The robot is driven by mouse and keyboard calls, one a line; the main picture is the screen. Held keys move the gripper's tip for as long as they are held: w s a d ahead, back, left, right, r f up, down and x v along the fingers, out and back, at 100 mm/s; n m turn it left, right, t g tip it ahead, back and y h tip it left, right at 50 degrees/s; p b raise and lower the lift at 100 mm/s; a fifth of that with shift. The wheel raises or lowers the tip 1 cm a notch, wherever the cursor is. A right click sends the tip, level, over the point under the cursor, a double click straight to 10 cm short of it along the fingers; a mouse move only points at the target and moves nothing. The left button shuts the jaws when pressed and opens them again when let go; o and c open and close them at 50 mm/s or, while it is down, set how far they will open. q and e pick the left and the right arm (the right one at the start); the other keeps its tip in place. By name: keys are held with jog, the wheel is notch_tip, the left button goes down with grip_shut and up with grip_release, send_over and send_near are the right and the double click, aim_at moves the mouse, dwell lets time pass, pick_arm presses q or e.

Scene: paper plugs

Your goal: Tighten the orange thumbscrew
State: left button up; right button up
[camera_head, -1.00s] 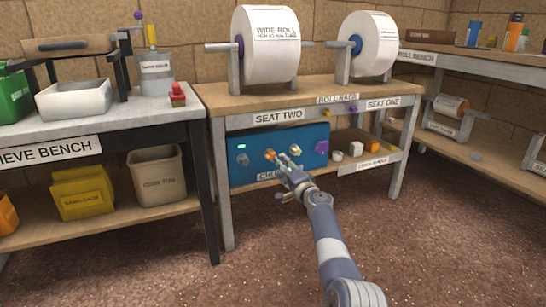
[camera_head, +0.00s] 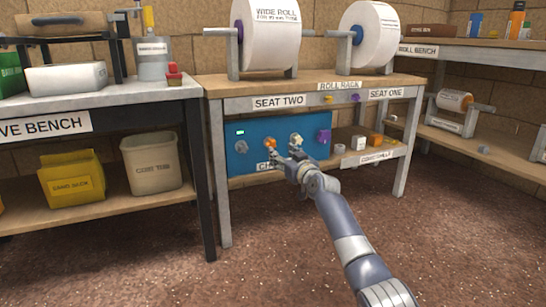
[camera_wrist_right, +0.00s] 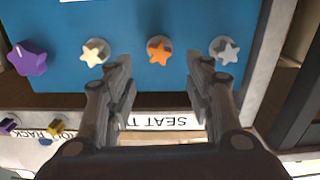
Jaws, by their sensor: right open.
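The orange thumbscrew (camera_head: 270,143) is a star-shaped knob on the blue panel (camera_head: 254,153) under the roll rack. In the right wrist view the orange thumbscrew (camera_wrist_right: 159,49) lies centrally ahead, between the lines of the two fingers. My right gripper (camera_head: 283,153) is in front of the panel, just below and right of the orange knob in the head view. In the right wrist view the right gripper (camera_wrist_right: 160,72) has its fingers wide apart with nothing between them. The fingertips appear short of the knob; the exact gap is unclear. My left gripper is not in view.
A grey star knob (camera_wrist_right: 224,50) and a cream one (camera_wrist_right: 95,52) flank the orange knob. A purple knob (camera_wrist_right: 28,57) sits beyond the cream one. The rack's lower shelf (camera_head: 378,155) holds small blocks. The sieve bench (camera_head: 100,122) stands to the left.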

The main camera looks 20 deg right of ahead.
jog(key=n+p, duration=0.1)
jog(key=n, duration=0.7)
jog(key=shift+n, duration=0.3)
jog(key=shift+r, duration=0.1)
jog(key=shift+p, duration=0.35)
grip_shut()
